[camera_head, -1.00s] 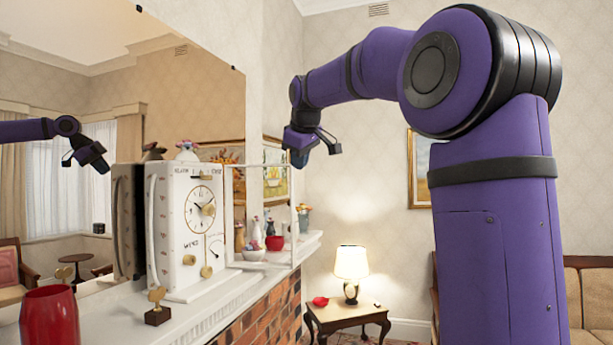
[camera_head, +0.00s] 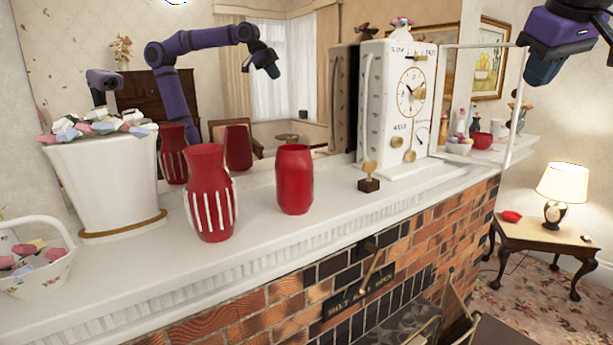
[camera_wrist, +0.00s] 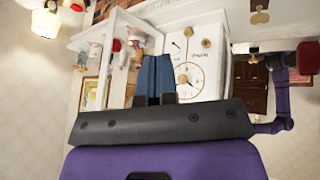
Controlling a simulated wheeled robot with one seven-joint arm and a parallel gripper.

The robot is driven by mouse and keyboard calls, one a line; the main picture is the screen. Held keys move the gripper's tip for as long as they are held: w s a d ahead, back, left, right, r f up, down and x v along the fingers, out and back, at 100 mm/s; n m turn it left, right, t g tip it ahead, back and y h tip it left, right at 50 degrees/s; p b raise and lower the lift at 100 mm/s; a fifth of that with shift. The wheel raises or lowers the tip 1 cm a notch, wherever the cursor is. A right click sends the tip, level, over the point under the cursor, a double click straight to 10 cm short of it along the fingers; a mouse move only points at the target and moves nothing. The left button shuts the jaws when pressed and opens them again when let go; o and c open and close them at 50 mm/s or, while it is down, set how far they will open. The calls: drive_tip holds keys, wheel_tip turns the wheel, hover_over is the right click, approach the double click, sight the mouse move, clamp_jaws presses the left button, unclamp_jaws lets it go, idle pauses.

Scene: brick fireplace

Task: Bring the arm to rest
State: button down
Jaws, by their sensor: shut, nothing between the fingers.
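My gripper (camera_head: 541,68) hangs at the upper right in the head view, pointing down, in the air to the right of the mantel clock and above the level of the side table. In the wrist view its two blue fingers (camera_wrist: 156,80) lie side by side, shut with nothing between them. Only the end of my purple arm shows directly in the head view. The mirror behind the mantel reflects my purple arm, bent with its end pointing down.
The white mantel (camera_head: 330,215) bears a striped red vase (camera_head: 209,190), a plain red vase (camera_head: 295,180), a small trophy (camera_head: 369,177), a white planter (camera_head: 105,185) and a white clock (camera_head: 395,105). A lamp (camera_head: 562,185) stands on a side table (camera_head: 530,232) at right.

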drive_tip(key=s+a+f, duration=0.3)
drive_tip(key=s+f, duration=0.3)
drive_tip(key=s+a+f+m, duration=0.1)
drive_tip(key=s+a+f, duration=0.2)
drive_tip(key=s+f, duration=0.3)
drive_tip(key=s+a+f+m+g+y, duration=0.1)
drive_tip(key=s+a+f, duration=0.2)
drive_tip(key=s+f, duration=0.3)
drive_tip(key=shift+a+f, duration=0.35)
drive_tip(key=shift+f, duration=0.4)
